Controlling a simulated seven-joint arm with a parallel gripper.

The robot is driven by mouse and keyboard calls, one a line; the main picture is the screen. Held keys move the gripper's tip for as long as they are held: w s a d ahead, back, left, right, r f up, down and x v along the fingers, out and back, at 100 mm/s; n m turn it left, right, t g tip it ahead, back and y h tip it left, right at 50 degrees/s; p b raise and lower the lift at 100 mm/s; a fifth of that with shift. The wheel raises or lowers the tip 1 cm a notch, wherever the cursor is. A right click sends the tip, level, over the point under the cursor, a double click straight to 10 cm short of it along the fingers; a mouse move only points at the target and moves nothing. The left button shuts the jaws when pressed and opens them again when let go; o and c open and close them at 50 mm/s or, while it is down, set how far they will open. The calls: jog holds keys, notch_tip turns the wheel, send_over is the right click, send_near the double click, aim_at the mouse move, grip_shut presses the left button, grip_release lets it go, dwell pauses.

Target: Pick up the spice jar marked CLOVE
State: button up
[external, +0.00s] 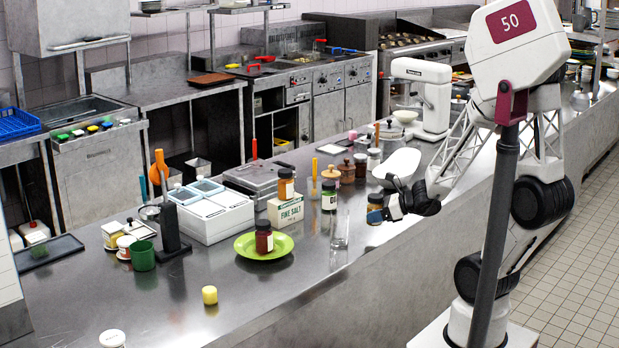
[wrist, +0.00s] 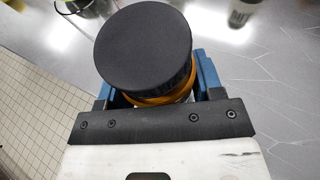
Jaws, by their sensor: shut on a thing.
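My gripper (external: 384,210) is shut on a jar with a black lid (external: 375,199) and orange-brown contents, over the counter near its front edge. In the wrist view the round black lid (wrist: 143,48) faces the camera, and the orange jar body (wrist: 150,99) sits between my blue fingers. I cannot read its label, so CLOVE cannot be confirmed. I cannot tell whether the jar touches the counter. Similar black-lidded jars stand nearby: a dark red one (external: 264,241) on the green plate, an orange one (external: 286,187) by the salt box, and one with a green label (external: 329,199).
A clear glass (external: 340,230) stands left of my gripper. The green plate (external: 244,245) and salt box (external: 286,212) are further left. A white bowl-like dish (external: 398,165) and a mixer (external: 423,95) are behind. A yellow piece (external: 209,295) lies front left, with bare counter around it.

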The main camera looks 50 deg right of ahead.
jog(key=shift+s+r, duration=0.15)
jog(key=shift+s, duration=1.3)
